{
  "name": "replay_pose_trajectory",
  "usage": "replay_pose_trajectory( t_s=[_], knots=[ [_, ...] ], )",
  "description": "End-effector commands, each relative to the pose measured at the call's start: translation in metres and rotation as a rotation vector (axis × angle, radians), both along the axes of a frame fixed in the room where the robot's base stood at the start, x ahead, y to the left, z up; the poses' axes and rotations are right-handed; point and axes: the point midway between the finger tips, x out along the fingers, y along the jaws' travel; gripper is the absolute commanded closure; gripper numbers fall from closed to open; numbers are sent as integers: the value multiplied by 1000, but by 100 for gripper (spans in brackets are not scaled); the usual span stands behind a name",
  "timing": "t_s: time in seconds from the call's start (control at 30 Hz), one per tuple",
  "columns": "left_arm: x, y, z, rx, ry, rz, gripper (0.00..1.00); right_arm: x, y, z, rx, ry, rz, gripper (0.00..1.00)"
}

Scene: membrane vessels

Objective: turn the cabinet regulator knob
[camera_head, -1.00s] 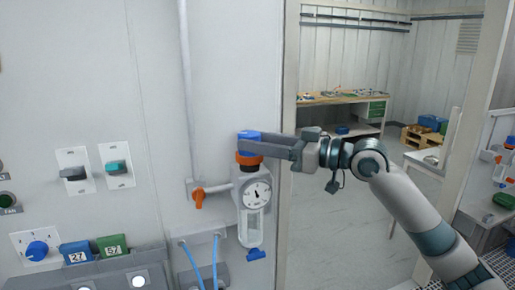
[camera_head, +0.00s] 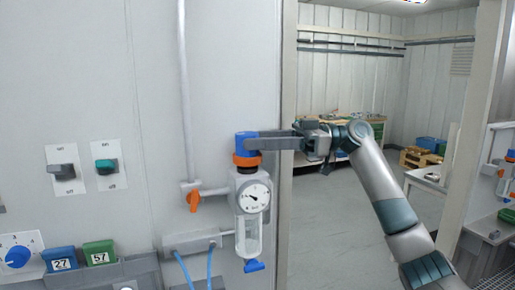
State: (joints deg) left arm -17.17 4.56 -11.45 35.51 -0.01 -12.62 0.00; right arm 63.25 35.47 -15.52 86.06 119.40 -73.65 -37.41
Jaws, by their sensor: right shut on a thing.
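The regulator is mounted on the grey cabinet wall. Its blue knob (camera_head: 246,143) sits on top, above an orange ring (camera_head: 246,160). Below are a round white gauge (camera_head: 254,197) and a clear bowl (camera_head: 247,238) with a blue drain piece (camera_head: 254,266). My right gripper (camera_head: 262,141) reaches in from the right, level with the knob, and is shut on it. The finger nearer the camera shows along the knob's right side; the far finger is hidden. My left gripper is not in view.
An orange-handled valve (camera_head: 194,198) sits left of the regulator on a vertical pipe. Two switches (camera_head: 62,171), a blue dial (camera_head: 18,256) and numbered tags (camera_head: 60,260) are further left. An open doorway lies right of the regulator.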

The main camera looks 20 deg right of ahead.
Motion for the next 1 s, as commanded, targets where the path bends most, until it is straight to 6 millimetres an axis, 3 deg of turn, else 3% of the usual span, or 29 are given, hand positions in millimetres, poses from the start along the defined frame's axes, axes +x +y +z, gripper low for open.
replay_pose_trajectory(
  t_s=[0.6,0.63,0.7,1.0],
  knots=[
    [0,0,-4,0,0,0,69,1,1,-2,-5,4,60,83],
    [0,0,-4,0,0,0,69,1,1,-2,-5,4,60,58],
    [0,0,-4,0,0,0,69,1,1,-2,-5,4,60,41],
    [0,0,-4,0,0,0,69,2,0,0,-1,1,56,41]
  ],
)
